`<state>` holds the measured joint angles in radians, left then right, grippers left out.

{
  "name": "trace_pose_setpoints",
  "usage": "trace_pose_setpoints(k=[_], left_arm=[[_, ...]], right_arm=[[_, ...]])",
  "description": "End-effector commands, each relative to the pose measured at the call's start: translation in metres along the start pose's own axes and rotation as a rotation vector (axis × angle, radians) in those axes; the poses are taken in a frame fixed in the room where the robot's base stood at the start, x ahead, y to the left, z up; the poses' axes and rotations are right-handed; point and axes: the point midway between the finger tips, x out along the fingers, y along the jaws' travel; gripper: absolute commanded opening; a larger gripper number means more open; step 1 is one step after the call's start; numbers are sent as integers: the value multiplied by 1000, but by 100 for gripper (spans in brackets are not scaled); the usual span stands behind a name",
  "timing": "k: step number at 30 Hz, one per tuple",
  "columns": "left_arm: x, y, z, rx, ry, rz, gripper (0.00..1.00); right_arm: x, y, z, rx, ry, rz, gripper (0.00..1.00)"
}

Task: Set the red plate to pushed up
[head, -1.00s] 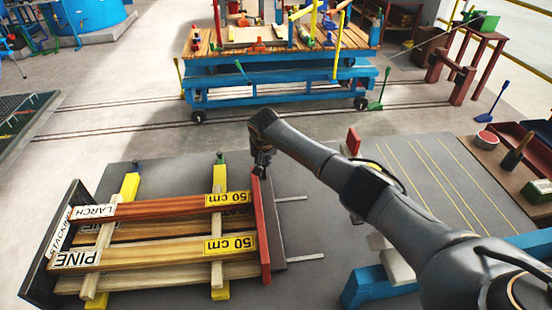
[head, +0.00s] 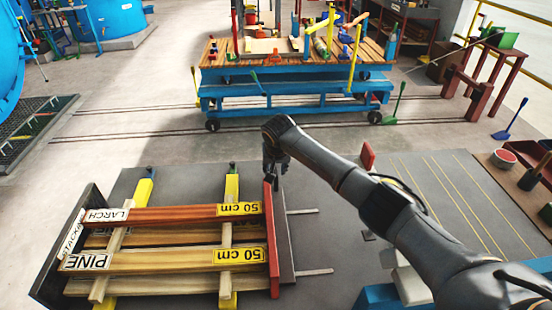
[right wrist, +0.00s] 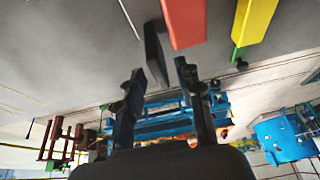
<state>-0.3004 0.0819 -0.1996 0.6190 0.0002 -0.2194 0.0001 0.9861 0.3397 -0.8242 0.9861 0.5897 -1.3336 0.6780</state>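The red plate (head: 272,240) stands upright along the right end of the stack of wooden planks (head: 165,262). A dark grey plate (head: 285,250) is right beside it on its right. My right gripper (head: 274,170) is at the far end of the red plate, fingers pointing down. In the right wrist view the gripper (right wrist: 158,85) is open, with the dark plate's end (right wrist: 156,52) just ahead between the fingertips. The red plate (right wrist: 186,20) shows right of that, outside the fingers. I cannot tell whether the gripper touches either. My left gripper is not in view.
Planks marked PINE and LARCH lie on cross sticks and yellow bars (head: 232,188). A dark board (head: 68,250) closes the left end. Two thin metal strips (head: 303,211) stick out right of the plates. A blue workbench (head: 290,95) stands beyond free floor.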

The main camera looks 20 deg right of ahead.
Motion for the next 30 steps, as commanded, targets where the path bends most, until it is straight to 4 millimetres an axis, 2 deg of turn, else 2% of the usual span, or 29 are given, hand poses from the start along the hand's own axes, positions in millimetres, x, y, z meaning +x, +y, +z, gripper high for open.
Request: trace_pose_setpoints(k=[9, 13, 18, 30], left_arm=[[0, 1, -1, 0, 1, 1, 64], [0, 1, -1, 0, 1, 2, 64], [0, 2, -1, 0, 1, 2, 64], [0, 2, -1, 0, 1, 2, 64]], right_arm=[[-65, -1, -1, -1, 5, -2, 36], [-83, 0, -1, -1, 2, -1, 36], [-93, 0, 0, 0, 2, 0, 36], [-94, 0, 0, 0, 1, 0, 36]])
